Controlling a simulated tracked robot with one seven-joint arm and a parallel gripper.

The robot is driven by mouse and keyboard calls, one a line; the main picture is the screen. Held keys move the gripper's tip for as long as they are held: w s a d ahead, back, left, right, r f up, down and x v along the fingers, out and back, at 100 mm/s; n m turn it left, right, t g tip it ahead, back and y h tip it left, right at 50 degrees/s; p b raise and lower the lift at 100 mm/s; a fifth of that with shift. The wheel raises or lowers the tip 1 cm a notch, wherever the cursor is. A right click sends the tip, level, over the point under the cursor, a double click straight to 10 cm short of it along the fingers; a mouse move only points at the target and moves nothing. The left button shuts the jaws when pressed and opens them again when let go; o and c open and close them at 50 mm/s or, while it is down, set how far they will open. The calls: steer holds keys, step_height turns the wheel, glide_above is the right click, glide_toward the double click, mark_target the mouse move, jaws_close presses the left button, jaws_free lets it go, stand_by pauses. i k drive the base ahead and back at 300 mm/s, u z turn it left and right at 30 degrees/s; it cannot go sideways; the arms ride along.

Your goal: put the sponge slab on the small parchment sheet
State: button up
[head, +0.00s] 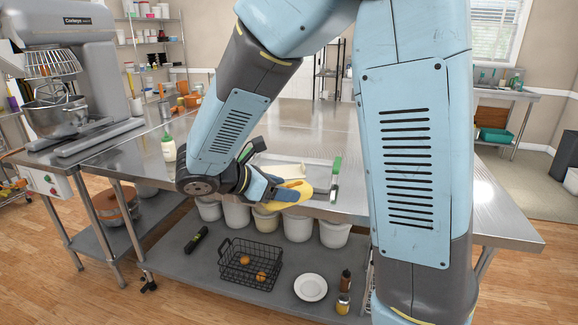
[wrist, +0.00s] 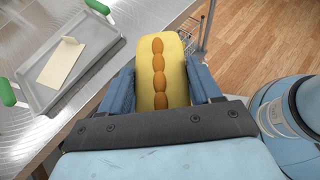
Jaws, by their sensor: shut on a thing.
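The sponge slab (wrist: 145,85) is yellow with a row of orange-brown ovals along its middle. My gripper (wrist: 161,88) is shut on it, with one blue finger on each side. In the head view my gripper (head: 275,190) holds the slab (head: 296,192) near the table's front edge. The small parchment sheet (wrist: 60,66) is pale cream, with one end curled, and lies in a grey tray (wrist: 62,98) to the left of the slab in the wrist view. The sheet (head: 282,171) is partly hidden behind my gripper in the head view.
The tray has green handles (wrist: 7,92) at its ends. The steel table (head: 300,125) is broad and mostly clear behind. A pale bottle (head: 168,147) and a stand mixer (head: 70,70) are at the left. A wire basket (head: 250,265) sits on the lower shelf.

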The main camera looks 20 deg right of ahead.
mark_target(283, 172)
steer(key=i, duration=0.85)
steer(key=u, duration=0.2)
steer(key=k, duration=0.75)
steer(key=z, duration=0.25)
steer(key=i, duration=0.85)
steer(key=u, duration=0.1)
